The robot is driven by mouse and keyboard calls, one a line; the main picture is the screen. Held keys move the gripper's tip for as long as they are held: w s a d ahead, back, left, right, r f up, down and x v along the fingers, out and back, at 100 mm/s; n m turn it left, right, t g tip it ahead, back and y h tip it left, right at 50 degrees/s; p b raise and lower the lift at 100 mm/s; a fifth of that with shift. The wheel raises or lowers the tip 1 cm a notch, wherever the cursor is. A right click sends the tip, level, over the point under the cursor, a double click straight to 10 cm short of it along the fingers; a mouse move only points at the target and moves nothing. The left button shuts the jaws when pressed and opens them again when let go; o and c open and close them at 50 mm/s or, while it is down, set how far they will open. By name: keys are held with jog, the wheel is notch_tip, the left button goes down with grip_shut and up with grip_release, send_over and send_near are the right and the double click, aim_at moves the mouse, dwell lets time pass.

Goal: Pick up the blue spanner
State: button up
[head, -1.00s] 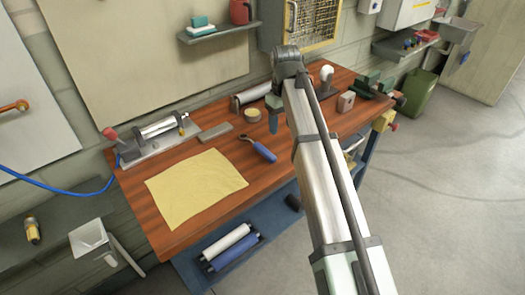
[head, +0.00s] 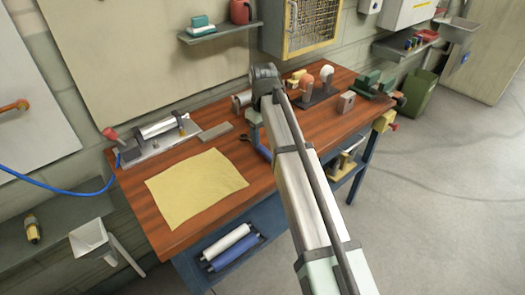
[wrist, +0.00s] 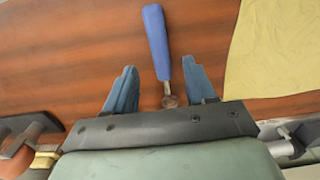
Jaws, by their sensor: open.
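The blue spanner (wrist: 157,40) lies on the wooden workbench. In the wrist view its blue handle points away from my gripper, and its metal shank and head lie between the fingers, close to the palm in the picture. My gripper (wrist: 160,65) is open, with one blue-grey finger on each side of the spanner and nothing held. I cannot tell the exact height of the fingers above the bench.
A yellow cloth (head: 195,188) lies left of the spanner on the workbench (head: 165,230). A grey bar (head: 215,132) and a clamp fixture (head: 160,140) are behind it. A block (head: 346,102) and a green vise (head: 372,84) stand to the right.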

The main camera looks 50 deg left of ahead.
aim_at(263, 148)
jog(key=shift+f, duration=2.65)
jog(key=shift+c, duration=0.4)
grip_shut()
